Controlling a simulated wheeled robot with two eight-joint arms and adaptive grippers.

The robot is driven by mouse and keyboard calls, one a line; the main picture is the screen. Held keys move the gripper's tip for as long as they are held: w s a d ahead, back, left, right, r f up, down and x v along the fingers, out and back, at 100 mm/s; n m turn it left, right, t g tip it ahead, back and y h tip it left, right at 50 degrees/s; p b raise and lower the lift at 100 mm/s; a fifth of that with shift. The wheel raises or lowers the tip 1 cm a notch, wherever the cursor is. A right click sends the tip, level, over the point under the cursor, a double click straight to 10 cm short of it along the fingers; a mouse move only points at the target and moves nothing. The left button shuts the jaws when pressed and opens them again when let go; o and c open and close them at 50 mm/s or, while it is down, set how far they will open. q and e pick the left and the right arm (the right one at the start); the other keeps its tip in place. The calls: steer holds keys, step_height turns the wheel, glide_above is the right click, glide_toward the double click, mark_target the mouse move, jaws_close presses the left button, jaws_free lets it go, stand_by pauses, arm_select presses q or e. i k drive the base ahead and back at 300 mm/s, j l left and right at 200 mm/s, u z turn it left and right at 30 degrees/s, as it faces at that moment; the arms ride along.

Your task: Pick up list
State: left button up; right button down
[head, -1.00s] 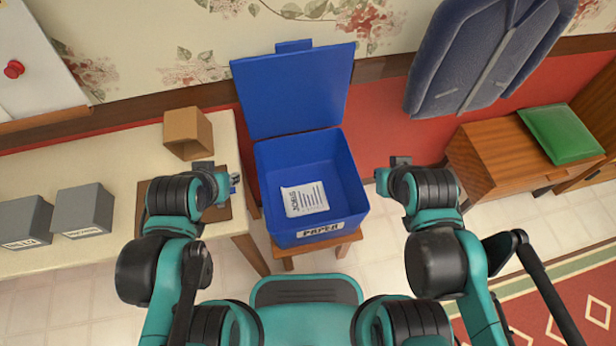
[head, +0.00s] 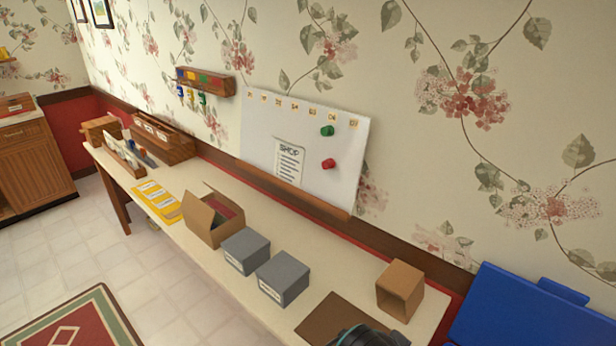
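A white paper list headed "SHOP" (head: 289,163) rests upright against the lower part of the white board (head: 258,125) on the wall, above the long table. A green magnet (head: 327,131) and a red magnet (head: 328,164) sit on the board to the right of the list. Part of my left arm shows at the bottom edge, but its gripper is out of the picture. My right gripper is not in view either. The paper seen in the blue bin earlier is out of this view.
The long table (head: 213,270) holds two grey boxes (head: 283,278), an open cardboard box (head: 212,218), yellow sheets (head: 156,201), a brown mat (head: 336,318) and a small brown box (head: 399,289). The blue bin's lid (head: 530,312) stands at lower right. A key rack (head: 205,81) hangs left of the board.

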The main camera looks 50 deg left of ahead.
mark_target(290, 157)
steer(key=k+l+u, duration=0.1)
steer(key=u, duration=1.75)
steer(key=k+j, duration=0.05)
